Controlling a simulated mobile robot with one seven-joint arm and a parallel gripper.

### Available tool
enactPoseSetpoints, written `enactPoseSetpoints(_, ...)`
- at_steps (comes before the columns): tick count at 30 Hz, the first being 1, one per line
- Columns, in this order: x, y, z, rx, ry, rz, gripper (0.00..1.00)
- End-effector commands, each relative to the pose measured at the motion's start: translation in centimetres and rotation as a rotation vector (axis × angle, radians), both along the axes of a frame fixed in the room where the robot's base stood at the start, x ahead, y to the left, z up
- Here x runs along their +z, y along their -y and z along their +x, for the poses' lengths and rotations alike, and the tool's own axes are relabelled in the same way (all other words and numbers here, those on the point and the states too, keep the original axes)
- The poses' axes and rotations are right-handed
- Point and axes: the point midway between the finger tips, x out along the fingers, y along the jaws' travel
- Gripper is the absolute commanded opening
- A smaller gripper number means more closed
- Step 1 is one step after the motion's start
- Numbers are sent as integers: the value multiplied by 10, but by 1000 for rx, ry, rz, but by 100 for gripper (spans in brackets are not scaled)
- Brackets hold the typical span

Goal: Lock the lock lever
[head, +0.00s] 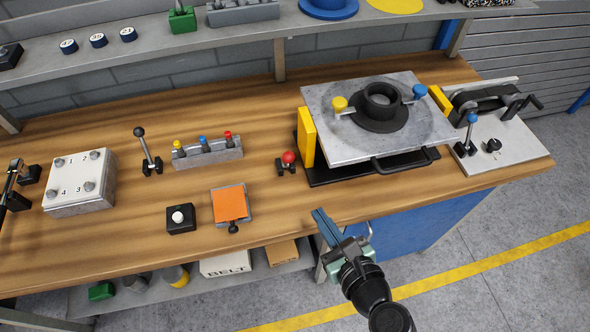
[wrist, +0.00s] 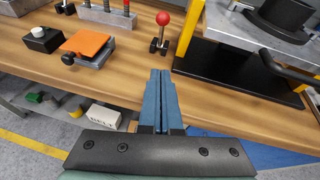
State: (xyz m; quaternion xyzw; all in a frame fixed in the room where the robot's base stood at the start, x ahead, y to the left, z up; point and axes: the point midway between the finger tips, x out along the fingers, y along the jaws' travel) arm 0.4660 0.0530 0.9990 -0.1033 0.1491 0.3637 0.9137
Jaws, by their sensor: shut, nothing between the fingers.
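A short lever with a red ball knob (head: 288,157) stands upright on a small black base on the bench, just left of the pallet fixture. It also shows in the wrist view (wrist: 163,19), ahead of my fingertips. Other levers are a black-knobbed one (head: 142,142) at left and a blue-knobbed one (head: 471,120) at right; no label shows which is the lock lever. My gripper (head: 318,213) has its blue fingers together and empty, at the bench's front edge, apart from the red-knobbed lever. The fingers also show in the wrist view (wrist: 160,75).
The grey pallet plate (head: 330,105) with a black hub (head: 381,97) sits between yellow guides (head: 306,136). Bare wood lies between my gripper and the red-knobbed lever.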

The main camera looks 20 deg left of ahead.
Motion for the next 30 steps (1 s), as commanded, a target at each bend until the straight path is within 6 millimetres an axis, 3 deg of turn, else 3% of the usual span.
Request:
enactPoseSetpoints(14,-4,-10,10,2,1,0,0)
enactPoseSetpoints(27,-35,-67,72,3,1,-2,0)
enactPoseSetpoints(30,-23,-77,82,3,4,-2,0)
